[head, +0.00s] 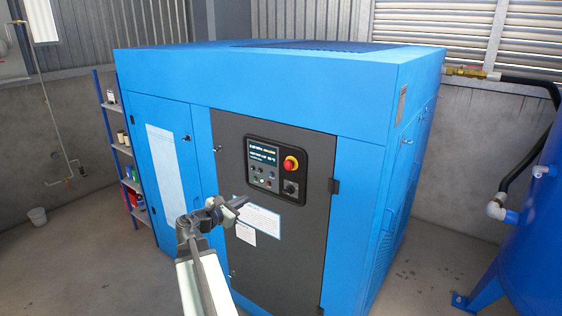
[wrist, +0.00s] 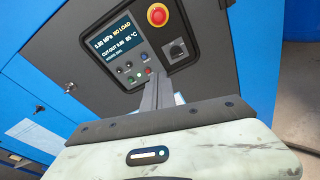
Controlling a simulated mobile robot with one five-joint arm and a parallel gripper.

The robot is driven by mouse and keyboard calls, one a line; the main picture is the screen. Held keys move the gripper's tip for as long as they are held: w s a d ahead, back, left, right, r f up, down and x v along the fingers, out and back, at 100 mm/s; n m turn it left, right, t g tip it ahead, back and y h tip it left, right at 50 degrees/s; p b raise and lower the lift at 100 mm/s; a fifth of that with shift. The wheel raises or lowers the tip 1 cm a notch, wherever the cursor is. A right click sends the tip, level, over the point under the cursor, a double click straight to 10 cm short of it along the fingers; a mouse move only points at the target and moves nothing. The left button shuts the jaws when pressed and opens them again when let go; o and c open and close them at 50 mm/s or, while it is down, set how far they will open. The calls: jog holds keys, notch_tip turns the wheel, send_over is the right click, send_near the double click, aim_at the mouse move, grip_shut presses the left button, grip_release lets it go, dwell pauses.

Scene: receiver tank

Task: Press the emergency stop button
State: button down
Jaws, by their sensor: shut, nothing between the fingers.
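The emergency stop button (head: 290,164) is a red mushroom knob on a yellow base. It sits at the upper right of the black control panel (head: 262,182) on the grey door of the blue compressor cabinet. In the wrist view the red button (wrist: 158,14) is at the top, right of the lit display. My gripper (head: 240,202) is shut and empty, in front of the door, left of and below the panel in the head view. In the wrist view its closed fingers (wrist: 158,82) point up toward the panel's lower part, below the button.
A black rotary switch (head: 290,188) is just below the button, with small push buttons to its left. White labels (head: 256,216) are on the door. A shelf (head: 122,160) stands left, and a blue tank (head: 530,230) with hose stands right. Floor shows on both sides.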

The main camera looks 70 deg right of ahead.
aim_at(287, 167)
jog(key=s+d+r+n+g+h, duration=0.1)
jog(key=s+d+r+n, duration=0.1)
jog(key=s+d+r, duration=0.2)
jog(key=shift+s+r+n+h, duration=0.3)
jog(key=shift+r+n, duration=0.1)
jog(key=shift+r, duration=0.1)
jog(key=x, duration=1.4)
